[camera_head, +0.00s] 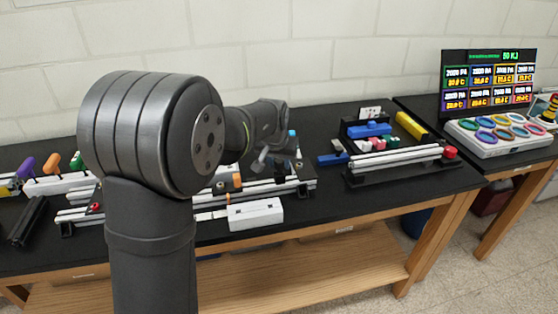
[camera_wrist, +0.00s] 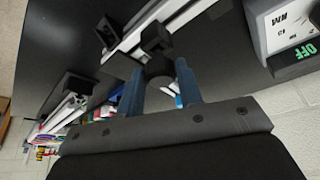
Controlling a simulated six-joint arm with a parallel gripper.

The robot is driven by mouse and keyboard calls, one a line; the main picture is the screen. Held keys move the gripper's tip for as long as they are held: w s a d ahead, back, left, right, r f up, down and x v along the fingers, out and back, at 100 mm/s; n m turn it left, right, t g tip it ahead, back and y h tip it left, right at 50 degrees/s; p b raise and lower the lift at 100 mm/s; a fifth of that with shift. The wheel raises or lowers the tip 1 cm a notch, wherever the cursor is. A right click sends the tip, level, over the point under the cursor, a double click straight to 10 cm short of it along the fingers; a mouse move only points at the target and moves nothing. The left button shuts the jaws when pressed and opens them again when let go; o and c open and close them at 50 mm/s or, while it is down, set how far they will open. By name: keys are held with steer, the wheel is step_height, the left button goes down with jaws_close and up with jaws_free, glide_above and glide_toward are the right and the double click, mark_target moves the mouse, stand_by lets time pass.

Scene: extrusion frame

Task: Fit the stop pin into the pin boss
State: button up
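My gripper (camera_wrist: 158,72) shows in the wrist view with its two blue-grey fingers apart. A dark round piece (camera_wrist: 159,68) lies between the fingertips and fills most of the gap. I cannot tell whether the fingers press on it or whether it is the stop pin. A dark block (camera_wrist: 155,37) sits just beyond it, beside a light extrusion bar (camera_wrist: 178,22). Which part is the pin boss is unclear.
A white box (camera_head: 255,214) lies in front of the frame. Another extrusion assembly (camera_head: 395,158) with a red knob (camera_head: 450,152) stands to the right, with blue and yellow blocks behind. Handled tools (camera_head: 52,165) stand at left. A display panel (camera_head: 488,80) is at far right.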

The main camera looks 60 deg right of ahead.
steer(key=o, duration=0.4)
steer(key=shift+r, duration=0.1)
steer(key=v, duration=1.7)
steer(key=shift+a+r, duration=0.1)
steer(key=shift+a, duration=0.05)
steer(key=x, duration=1.7)
steer(key=shift+f, duration=0.25)
steer(key=shift+r, duration=0.1)
